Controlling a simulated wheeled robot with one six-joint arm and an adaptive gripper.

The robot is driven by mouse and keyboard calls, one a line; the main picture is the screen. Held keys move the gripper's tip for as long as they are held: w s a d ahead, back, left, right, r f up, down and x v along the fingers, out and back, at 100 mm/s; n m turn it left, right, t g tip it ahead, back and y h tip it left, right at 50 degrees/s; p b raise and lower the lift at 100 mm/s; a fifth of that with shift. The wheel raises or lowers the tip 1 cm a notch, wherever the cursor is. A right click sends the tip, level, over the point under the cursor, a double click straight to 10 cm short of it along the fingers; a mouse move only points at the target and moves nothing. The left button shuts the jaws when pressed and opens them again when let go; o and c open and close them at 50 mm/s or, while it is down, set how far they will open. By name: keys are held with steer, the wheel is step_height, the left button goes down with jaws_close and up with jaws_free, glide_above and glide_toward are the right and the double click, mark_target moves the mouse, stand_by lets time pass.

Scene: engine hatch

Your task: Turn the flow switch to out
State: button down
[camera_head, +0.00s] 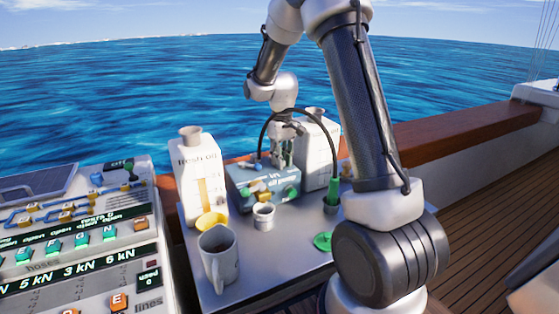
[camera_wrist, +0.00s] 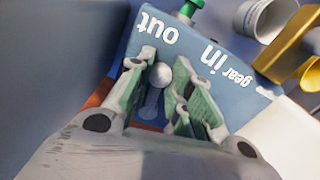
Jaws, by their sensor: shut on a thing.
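The flow switch is a small lever with a round silver knob (camera_wrist: 159,75), seen in the wrist view on a blue box (camera_wrist: 190,30). White words "out", "in" and "gear" run along the box top. The knob lies below and between "out" and "in", nearer "out"; its exact setting is hard to tell. My gripper (camera_wrist: 165,84) is shut on the switch, its green-padded fingers on either side of the lever. In the head view my gripper (camera_head: 283,158) reaches down onto the blue box (camera_head: 248,200), hiding the switch.
A fresh oil jug (camera_head: 184,205) stands left of the box and another white jug (camera_head: 318,128) behind it. A black hose (camera_head: 266,122) arches over the box.

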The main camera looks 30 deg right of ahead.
steer(key=n, duration=0.1)
steer(key=d+n, duration=0.1)
steer(key=shift+w+d+n, duration=0.1)
steer(key=shift+w+n, duration=0.1)
steer(key=shift+n, duration=0.1)
steer(key=c, duration=1.3)
jaws_free()
steer(key=shift+o, duration=0.2)
steer(key=shift+r, duration=0.1)
step_height(320, 180, up, 12)
steer(key=shift+o, duration=0.5)
